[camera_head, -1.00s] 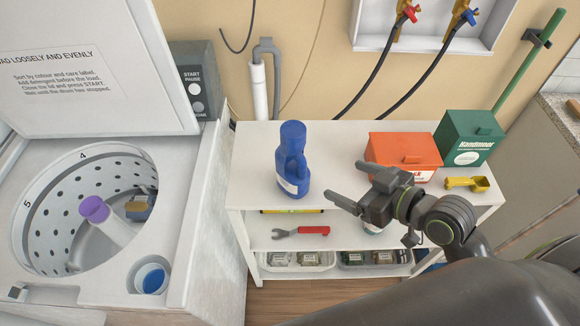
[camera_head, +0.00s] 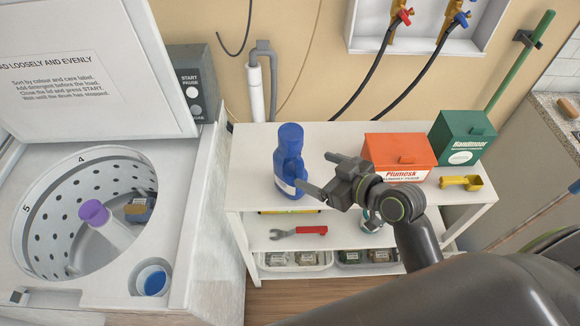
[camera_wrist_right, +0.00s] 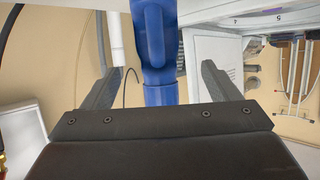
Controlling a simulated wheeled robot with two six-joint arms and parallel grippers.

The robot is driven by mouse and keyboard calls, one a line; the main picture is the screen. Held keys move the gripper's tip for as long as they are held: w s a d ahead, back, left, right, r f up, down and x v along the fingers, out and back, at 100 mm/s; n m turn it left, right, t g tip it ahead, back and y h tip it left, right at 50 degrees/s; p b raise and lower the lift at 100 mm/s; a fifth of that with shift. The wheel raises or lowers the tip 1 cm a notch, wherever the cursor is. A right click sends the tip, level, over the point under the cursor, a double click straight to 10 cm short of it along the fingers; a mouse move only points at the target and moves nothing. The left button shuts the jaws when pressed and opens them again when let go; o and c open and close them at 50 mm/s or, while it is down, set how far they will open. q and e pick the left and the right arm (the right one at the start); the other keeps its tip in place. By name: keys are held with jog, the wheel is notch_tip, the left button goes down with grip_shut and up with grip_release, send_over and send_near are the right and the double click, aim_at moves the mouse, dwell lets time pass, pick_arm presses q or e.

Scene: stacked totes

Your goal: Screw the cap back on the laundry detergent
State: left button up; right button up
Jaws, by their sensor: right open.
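The blue detergent bottle (camera_head: 290,170) stands upright on the white shelf unit's top, left of my right gripper. In the right wrist view the bottle (camera_wrist_right: 155,45) shows beyond and between the open fingers (camera_wrist_right: 160,78); contact is not clear. My left gripper is not in view.
An orange box (camera_head: 398,153), a green box (camera_head: 462,137) and a yellow scoop (camera_head: 460,182) are right on the shelf unit (camera_head: 245,170). The open washer (camera_head: 190,240) at left holds a purple-topped item (camera_head: 97,213). A red-handled wrench (camera_head: 300,231) lies on the lower shelf.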

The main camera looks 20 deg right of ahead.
aim_at(300, 162)
jog(key=p+x, duration=0.1)
jog(key=x, duration=0.4)
jog(key=shift+w, duration=0.1)
jog(key=shift+w+a+p, duration=0.25)
jog(key=shift+w+p, duration=0.2)
jog(key=shift+w, duration=0.05)
jog(key=p+x, duration=0.1)
jog(key=x, duration=0.2)
jog(key=shift+r, duration=0.1)
jog(key=shift+w+a+f, duration=0.2)
jog(key=shift+w+f, duration=0.1)
jog(key=shift+w, duration=0.2)
